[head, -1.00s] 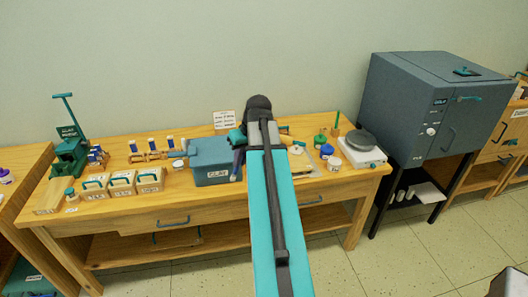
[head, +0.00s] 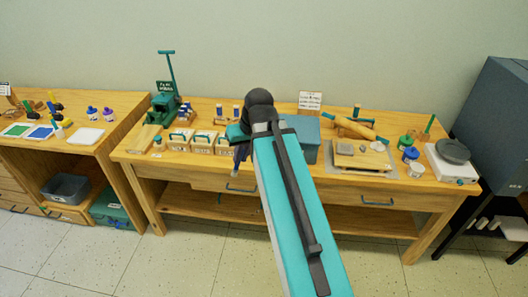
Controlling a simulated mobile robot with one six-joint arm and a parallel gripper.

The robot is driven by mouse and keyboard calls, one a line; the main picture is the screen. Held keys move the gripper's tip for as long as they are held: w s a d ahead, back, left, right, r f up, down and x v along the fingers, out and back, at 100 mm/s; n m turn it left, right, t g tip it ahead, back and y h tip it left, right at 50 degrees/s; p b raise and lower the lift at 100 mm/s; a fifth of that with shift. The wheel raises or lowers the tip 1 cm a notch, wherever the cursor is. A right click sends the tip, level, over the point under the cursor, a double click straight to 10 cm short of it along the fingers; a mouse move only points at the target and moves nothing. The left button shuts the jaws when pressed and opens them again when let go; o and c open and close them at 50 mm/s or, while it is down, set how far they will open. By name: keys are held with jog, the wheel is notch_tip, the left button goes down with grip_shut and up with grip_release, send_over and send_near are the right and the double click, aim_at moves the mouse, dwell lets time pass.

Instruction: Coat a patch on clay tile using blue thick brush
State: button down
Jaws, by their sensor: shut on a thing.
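My gripper (head: 240,138) is at the end of the teal arm, over the middle of the long workbench. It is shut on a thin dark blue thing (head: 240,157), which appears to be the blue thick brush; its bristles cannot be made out. On the right part of the bench a flat tan slab (head: 362,160) lies on a grey mat (head: 343,172), well to the right of my gripper. It may be the clay tile, but I cannot tell for sure. My arm hides part of the bench.
Jars and a white scale-like device (head: 450,168) are at right. A left table (head: 115,105) holds green and blue sheets, bottles and a white tray (head: 86,135). Floor in front is clear.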

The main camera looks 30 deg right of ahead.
jog(key=w+a+f+n+b, duration=0.1)
jog(key=a+f+b, duration=0.3)
jog(key=a, duration=0.7)
jog(key=shift+w+a, duration=0.3)
jog(key=shift+w, duration=0.25)
jog(key=shift+a+f, duration=0.1)
jog(key=shift+a, duration=0.05)
